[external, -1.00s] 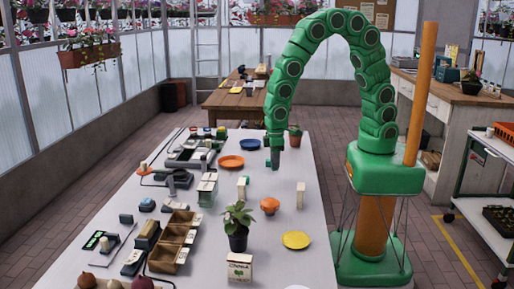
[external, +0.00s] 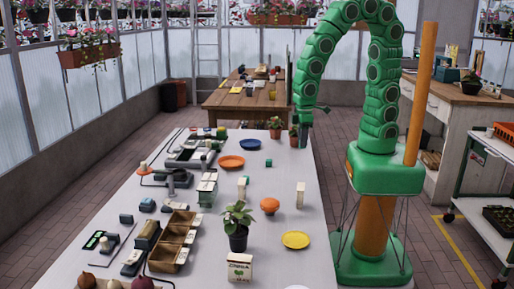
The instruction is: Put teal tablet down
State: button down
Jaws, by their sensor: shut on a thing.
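My gripper (external: 303,139) hangs at the far right edge of the long white table (external: 262,190), pointing down. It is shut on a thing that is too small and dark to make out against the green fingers. I cannot pick out the teal tablet separately in the external view. A potted plant in a brown pot (external: 294,137) stands directly left of my gripper. I cannot tell whether the two touch, or whether the held thing touches the table.
A white upright box (external: 300,195) and a yellow plate (external: 295,240) stand nearer.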

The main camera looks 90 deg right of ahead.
jog(key=shift+s+d+r, duration=0.2)
jog(key=shift+s+r, duration=0.05)
jog(key=shift+s, duration=0.25)
jog(key=shift+s+d+r, duration=0.2)
jog(key=shift+s, duration=0.25)
jog(key=shift+w, duration=0.1)
jog(key=m, duration=1.1)
send_over(250, 144)
jog(key=a, duration=0.2)
notch_tip(250, 144, down, 2)
jog(key=shift+s+f, duration=0.2)
jog(key=shift+f, duration=4.7)
